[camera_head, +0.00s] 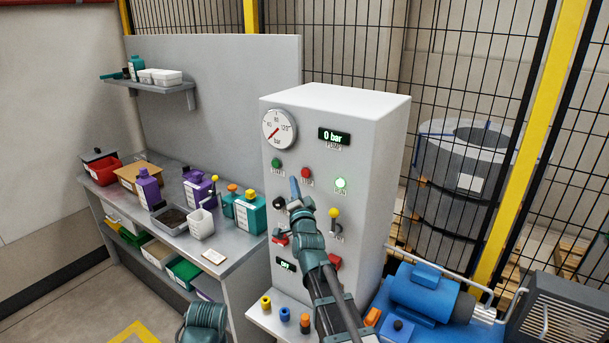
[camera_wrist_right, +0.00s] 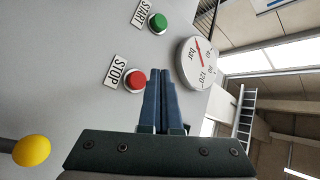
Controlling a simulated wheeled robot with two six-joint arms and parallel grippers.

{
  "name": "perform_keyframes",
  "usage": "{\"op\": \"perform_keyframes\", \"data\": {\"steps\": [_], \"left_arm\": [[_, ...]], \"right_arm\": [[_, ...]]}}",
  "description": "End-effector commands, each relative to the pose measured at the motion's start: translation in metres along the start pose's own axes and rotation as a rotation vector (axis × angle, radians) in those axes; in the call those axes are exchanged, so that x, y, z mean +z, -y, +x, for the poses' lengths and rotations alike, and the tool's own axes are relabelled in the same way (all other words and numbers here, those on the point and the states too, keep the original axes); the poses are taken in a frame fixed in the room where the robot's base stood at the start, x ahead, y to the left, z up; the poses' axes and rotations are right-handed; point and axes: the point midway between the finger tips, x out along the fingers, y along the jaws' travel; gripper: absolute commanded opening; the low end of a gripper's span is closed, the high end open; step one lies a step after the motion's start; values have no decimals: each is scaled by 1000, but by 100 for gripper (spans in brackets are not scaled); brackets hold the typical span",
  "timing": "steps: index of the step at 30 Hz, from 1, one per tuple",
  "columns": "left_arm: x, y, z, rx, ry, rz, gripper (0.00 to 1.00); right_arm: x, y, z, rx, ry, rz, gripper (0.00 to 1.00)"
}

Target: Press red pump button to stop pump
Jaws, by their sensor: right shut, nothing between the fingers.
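The red pump button (camera_head: 305,173) is on the front of the grey control cabinet (camera_head: 350,106). It also shows in the right wrist view (camera_wrist_right: 135,80), beside a STOP label (camera_wrist_right: 116,72). My right gripper (camera_head: 294,181) is shut and empty, its blue fingers pointing at the panel just left of and below the red button. In the right wrist view the fingers (camera_wrist_right: 157,78) overlap the panel right beside the red button; I cannot tell whether they touch it. Of my left arm only a teal part shows at the bottom; its gripper is out of view.
A green START button (camera_head: 276,162) sits left of the red one, and a lamp (camera_head: 340,183) glows green. The display (camera_head: 334,136) reads 0 bar, below the gauge's (camera_head: 279,129) level. A yellow-knobbed lever (camera_head: 334,213) and a bench (camera_head: 235,262) with bottles are nearby.

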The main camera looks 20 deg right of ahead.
Motion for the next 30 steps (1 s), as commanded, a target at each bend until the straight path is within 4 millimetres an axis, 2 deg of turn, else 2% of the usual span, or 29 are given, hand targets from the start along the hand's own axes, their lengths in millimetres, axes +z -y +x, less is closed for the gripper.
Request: {"op": "perform_keyframes", "data": {"steps": [3,9,30], "left_arm": [[0,0,0,0,0,0,50],[0,0,0,0,0,0,50],[0,0,0,0,0,0,50]], "right_arm": [[-6,-7,11,0,-1,-1,0],[-13,-13,18,0,0,0,0],[-14,-15,20,0,1,0,0]]}}
